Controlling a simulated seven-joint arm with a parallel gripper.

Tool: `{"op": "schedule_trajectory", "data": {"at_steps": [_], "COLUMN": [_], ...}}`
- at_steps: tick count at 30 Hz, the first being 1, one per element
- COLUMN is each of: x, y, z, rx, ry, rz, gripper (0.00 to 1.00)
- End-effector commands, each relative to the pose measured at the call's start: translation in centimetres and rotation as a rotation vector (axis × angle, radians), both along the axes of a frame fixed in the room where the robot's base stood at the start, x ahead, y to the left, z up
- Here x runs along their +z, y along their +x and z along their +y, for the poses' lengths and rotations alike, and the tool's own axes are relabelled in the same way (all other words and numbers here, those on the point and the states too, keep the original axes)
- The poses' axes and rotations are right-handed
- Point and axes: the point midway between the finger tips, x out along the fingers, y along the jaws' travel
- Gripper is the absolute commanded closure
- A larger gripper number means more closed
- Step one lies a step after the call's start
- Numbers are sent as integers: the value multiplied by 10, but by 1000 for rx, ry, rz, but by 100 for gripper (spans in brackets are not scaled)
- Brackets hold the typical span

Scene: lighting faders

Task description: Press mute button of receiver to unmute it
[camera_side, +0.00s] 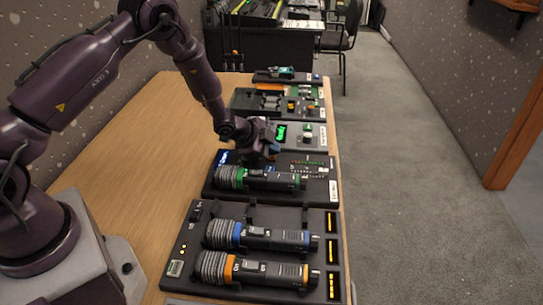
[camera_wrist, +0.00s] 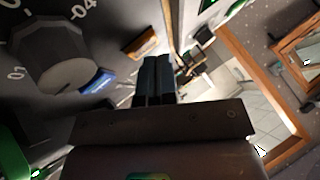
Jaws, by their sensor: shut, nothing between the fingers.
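My gripper (camera_side: 268,154) is shut and empty, low over the dark unit with a blue lit display (camera_side: 226,158) in the side view; this looks like the receiver (camera_side: 330,190). In the wrist view the gripper's two dark fingertips (camera_wrist: 157,62) are together. A big grey knob (camera_wrist: 60,58) with white numbers around it is left of them, and a blue lit piece (camera_wrist: 97,82) lies between knob and fingers. An orange-brown rectangle (camera_wrist: 142,43) is just beyond the fingertips. I cannot tell which part is the mute button or whether the fingers touch anything.
Blue-ringed (camera_side: 265,236) and orange-ringed (camera_side: 255,270) microphones lie in a dark tray (camera_side: 190,215) nearer. More panels (camera_side: 310,135) stand behind. The table's left side (camera_side: 165,150) is bare.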

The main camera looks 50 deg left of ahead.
Motion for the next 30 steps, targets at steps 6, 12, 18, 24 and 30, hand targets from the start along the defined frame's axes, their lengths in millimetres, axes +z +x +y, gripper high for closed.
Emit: {"op": "schedule_trajectory", "data": {"at_steps": [6, 12, 18, 24, 30], "x": [10, 10, 19, 39, 56], "y": [0, 0, 1, 1, 0], "z": [0, 0, 0, 1, 0], "rx": [0, -1, 0, 1, 1], "ry": [0, -1, -2, 0, -1], "rz": [-3, -2, -5, -5, -3], "gripper": [100, 100, 100, 100, 100]}}
